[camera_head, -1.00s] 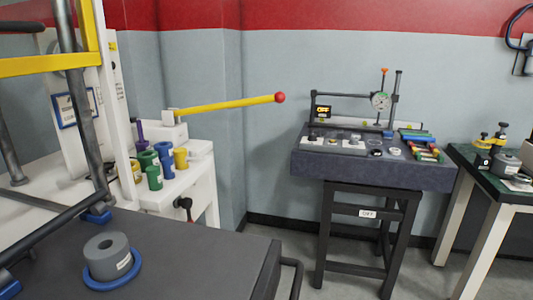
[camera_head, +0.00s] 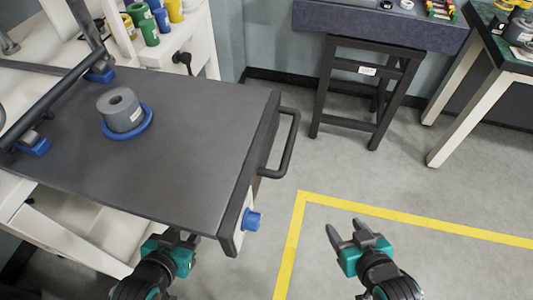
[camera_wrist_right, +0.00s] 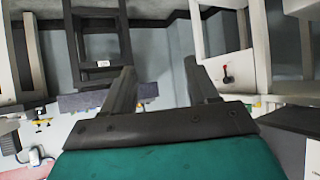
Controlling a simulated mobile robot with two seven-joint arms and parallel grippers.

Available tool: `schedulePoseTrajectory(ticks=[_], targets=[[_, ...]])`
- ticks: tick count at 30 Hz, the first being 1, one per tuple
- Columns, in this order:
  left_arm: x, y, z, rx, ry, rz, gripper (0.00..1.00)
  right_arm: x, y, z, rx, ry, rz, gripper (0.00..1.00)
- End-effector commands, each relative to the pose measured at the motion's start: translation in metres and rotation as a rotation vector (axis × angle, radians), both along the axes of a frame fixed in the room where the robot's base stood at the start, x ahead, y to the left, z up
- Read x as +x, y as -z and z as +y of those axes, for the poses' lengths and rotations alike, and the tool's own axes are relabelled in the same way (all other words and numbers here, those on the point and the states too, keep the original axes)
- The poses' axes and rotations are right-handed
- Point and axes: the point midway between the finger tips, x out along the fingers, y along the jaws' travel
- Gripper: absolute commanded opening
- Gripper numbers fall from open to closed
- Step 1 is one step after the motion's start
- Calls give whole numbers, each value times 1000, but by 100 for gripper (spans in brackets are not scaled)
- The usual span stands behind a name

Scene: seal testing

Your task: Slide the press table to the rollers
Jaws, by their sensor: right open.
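The press table (camera_head: 190,170) is a dark grey slab at the left of the head view, with a black bar handle (camera_head: 287,145) on its right end and a blue knob (camera_head: 251,219) at its near corner. A grey cylinder (camera_head: 118,108) sits in a blue ring (camera_head: 142,131) on it. My right gripper (camera_head: 350,232) is open and empty over the floor, right of the handle and apart from it; its spread fingers show in the right wrist view (camera_wrist_right: 162,88). My left gripper (camera_head: 178,238) is by the table's near edge; its jaw gap is unclear. I cannot clearly identify the rollers.
Dark frame bars (camera_head: 58,92) cross the table's left side. A white bench (camera_head: 190,40) with coloured cylinders stands behind it. A black stand (camera_head: 365,75) and a green-topped table (camera_head: 500,50) are farther back. Yellow floor tape (camera_head: 420,225) marks clear floor.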

Motion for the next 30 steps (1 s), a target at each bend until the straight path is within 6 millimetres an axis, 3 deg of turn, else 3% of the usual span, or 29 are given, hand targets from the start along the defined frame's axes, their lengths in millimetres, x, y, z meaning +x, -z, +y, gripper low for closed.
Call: schedulePoseTrajectory(ticks=[12,17,23,30], targets=[[2,-2,-1,-1,1,-4,43,0,0,0,-1,-3,0,59],[3,-2,-1,-1,2,-9,43,10,-5,-4,-51,-38,-47,43],[4,4,-1,-1,2,-7,43,64,-44,-18,-356,-230,-354,24],[4,11,-3,-5,4,-2,43,122,-117,-21,-897,-516,-855,1]])
